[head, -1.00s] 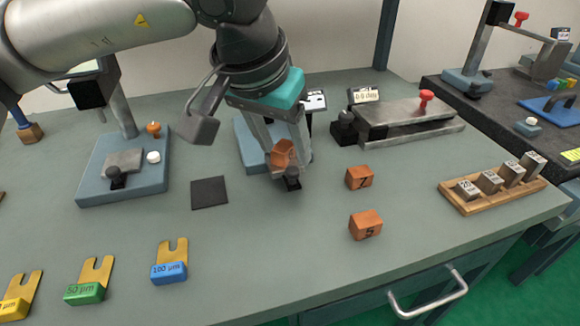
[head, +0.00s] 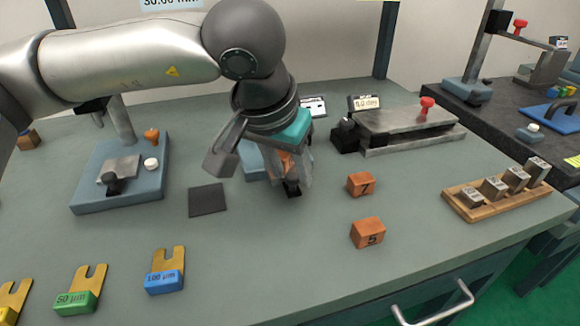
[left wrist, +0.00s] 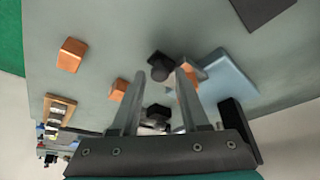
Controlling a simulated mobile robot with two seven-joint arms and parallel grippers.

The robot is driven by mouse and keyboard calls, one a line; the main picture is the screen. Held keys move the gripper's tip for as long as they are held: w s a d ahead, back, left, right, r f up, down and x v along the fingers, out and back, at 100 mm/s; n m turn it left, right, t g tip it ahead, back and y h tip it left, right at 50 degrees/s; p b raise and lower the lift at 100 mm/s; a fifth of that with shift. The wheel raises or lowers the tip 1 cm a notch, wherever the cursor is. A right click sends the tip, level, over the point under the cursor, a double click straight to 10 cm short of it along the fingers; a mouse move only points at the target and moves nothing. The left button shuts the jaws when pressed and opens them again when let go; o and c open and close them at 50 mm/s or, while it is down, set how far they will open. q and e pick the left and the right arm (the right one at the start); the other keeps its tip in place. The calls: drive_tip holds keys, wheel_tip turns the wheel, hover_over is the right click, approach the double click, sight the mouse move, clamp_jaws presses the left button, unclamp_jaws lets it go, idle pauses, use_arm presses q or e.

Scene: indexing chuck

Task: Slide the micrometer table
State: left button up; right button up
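My left gripper (head: 292,190) points down over a small fixture with a blue base (head: 252,163) at the middle of the bench. Its fingers stand apart in the left wrist view (left wrist: 160,75), with a black knob (left wrist: 161,66) near and between their tips. I cannot tell whether they touch it. The blue base (left wrist: 228,78) and an orange block (left wrist: 188,90) show beside and behind the right-hand finger. In the head view the fingers hide most of the fixture. I cannot tell for sure which part is the micrometer table. My right gripper is not in view.
Orange blocks 7 (head: 361,184) and 5 (head: 367,233) lie right of the gripper. A steel slide unit (head: 405,125) with a red knob stands behind them. A dark square pad (head: 208,200) lies left. A wooden rack (head: 497,190) holds metal blocks. The front middle bench is clear.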

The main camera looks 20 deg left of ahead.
use_arm(q)
clamp_jaws()
idle(1.1)
